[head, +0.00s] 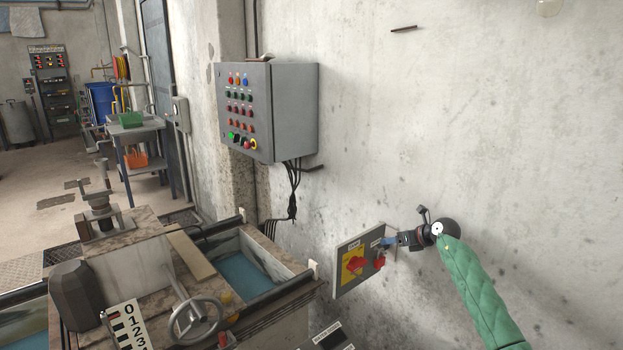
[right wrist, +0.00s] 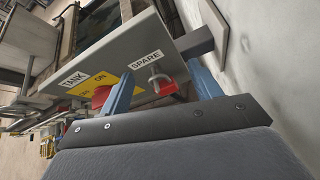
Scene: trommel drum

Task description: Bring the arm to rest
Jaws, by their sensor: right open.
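My right arm, in a green quilted sleeve, comes in from the lower right of the head view. My right gripper (head: 388,242) has blue fingers and is close to a grey switch panel (head: 345,282) by the wall. In the right wrist view the gripper (right wrist: 162,84) is open. A red piece with a metal loop (right wrist: 162,88), under the label SPARE, shows between its fingers, with no clear grip on it. A red rotary switch (head: 357,265) sits on a yellow plate labelled TANK, beside the left finger in the wrist view. My left gripper is not in view.
A grey control box (head: 292,112) with coloured buttons hangs on the wall, cables below it. A machine with a handwheel (head: 195,320) and a blue-water trough (head: 243,275) stands at lower left. The bare wall (head: 480,130) is close on the right.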

